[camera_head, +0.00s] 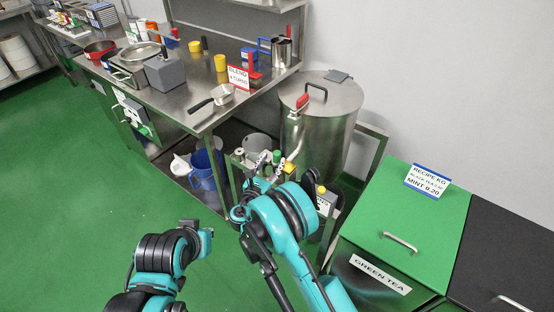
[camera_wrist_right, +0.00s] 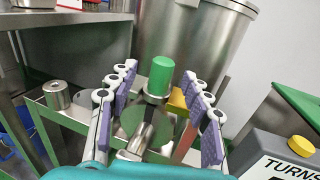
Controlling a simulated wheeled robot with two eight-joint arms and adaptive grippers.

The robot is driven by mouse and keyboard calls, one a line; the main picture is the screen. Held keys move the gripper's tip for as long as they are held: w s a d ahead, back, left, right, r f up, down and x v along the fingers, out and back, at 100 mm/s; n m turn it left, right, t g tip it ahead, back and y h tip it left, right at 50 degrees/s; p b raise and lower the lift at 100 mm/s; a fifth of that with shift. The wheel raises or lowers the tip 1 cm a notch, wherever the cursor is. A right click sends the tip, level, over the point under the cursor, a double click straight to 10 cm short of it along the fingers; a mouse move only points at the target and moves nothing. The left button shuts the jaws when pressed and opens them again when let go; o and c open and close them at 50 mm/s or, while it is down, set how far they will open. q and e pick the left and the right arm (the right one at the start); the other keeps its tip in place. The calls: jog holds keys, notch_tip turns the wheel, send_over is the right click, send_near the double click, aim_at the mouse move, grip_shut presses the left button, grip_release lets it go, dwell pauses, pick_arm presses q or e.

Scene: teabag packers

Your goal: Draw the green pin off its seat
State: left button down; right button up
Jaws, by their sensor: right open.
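The green pin (camera_wrist_right: 161,76) stands upright in the right wrist view, a green cylindrical cap on a metal stem. Its seat is below it and partly hidden. My right gripper (camera_wrist_right: 158,90) is open, with its purple-padded fingers on either side of the pin and visible gaps to both. In the head view the green pin (camera_head: 277,156) shows small, beside the right gripper (camera_head: 270,166). My left gripper (camera_head: 202,236) is low at the lower left of the head view, away from the pin; its jaws are not clear.
A large steel drum (camera_head: 322,125) stands behind the pin. A steel bench (camera_head: 190,112) with pots and cups is at the left. A green-lidded GREEN TEA bin (camera_head: 405,215) is at the right. A metal cylinder (camera_wrist_right: 57,95) sits left of the right gripper.

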aim_at(275, 155)
jog(key=b+x, duration=0.1)
jog(key=x, duration=0.3)
jog(key=shift+s+d+f, duration=0.1)
jog(key=shift+d+f, duration=0.05)
jog(key=shift+w, duration=0.25)
grip_shut()
jog(key=shift+r, duration=0.7)
jog(key=r, duration=0.1)
jog(key=r+p, duration=0.2)
jog(key=shift+s+d+r, duration=0.3)
jog(key=shift+r, duration=0.05)
jog(key=s+d+r+p, duration=0.3)
jog(key=s+d+r, duration=0.3)
jog(key=s, duration=0.2)
jog(key=shift+s+d, duration=0.25)
jog(key=shift+s, duration=0.15)
